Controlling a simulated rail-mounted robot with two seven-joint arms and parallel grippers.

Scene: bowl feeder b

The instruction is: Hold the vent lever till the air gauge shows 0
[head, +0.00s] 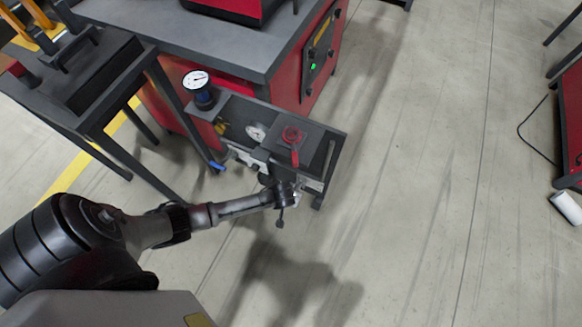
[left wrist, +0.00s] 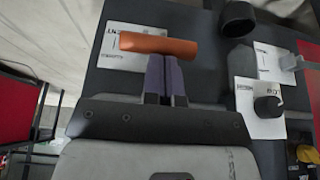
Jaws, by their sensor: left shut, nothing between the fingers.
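My left gripper (left wrist: 165,60) is shut and empty in the left wrist view. Its fingertips are at the near edge of an orange bar-shaped handle (left wrist: 140,42), apparently the vent lever; I cannot tell whether they touch. A partly readable label (left wrist: 118,58) ending in "NT" lies beneath the handle. In the head view, my left gripper (head: 283,207) is at the front of the small grey panel stand (head: 328,143). A round white gauge (head: 195,80) stands on a dark post at the stand's left end; its reading is too small to tell. My right gripper is in neither view.
The wrist view shows a dark knob (left wrist: 268,106) on a label. A red-and-grey machine bench (head: 225,45) is behind. The floor on the right is mostly clear.

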